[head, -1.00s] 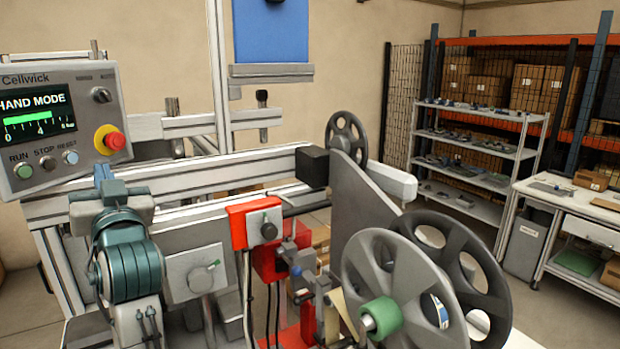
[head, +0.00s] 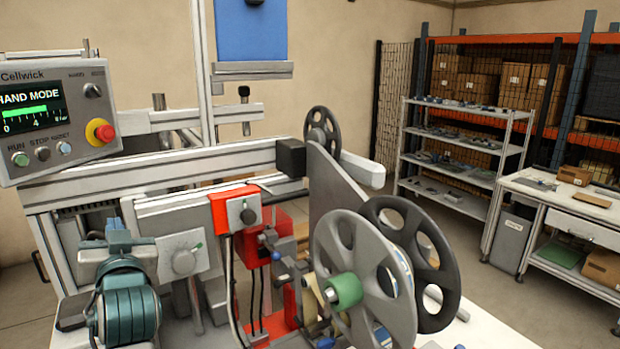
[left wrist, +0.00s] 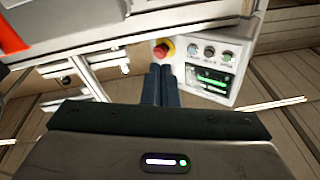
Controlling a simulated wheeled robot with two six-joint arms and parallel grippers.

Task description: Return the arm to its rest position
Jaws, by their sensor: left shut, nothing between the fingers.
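My left gripper (head: 118,228) is at the lower left of the head view, in front of the grey machine frame and below the control panel (head: 55,120). Its two dark blue fingers are pressed together and empty. They show side by side in the left wrist view (left wrist: 161,78), pointing toward the control panel (left wrist: 208,72) with its red stop button. No object touches the fingertips. My right gripper is in neither view.
The reel machine stands right of my arm, with a grey reel (head: 335,295) on a green hub and a black reel (head: 445,270) behind it. A red box (head: 236,210) sits mid-frame. Shelves (head: 465,130) and a white bench (head: 570,200) stand at the right, with open floor before them.

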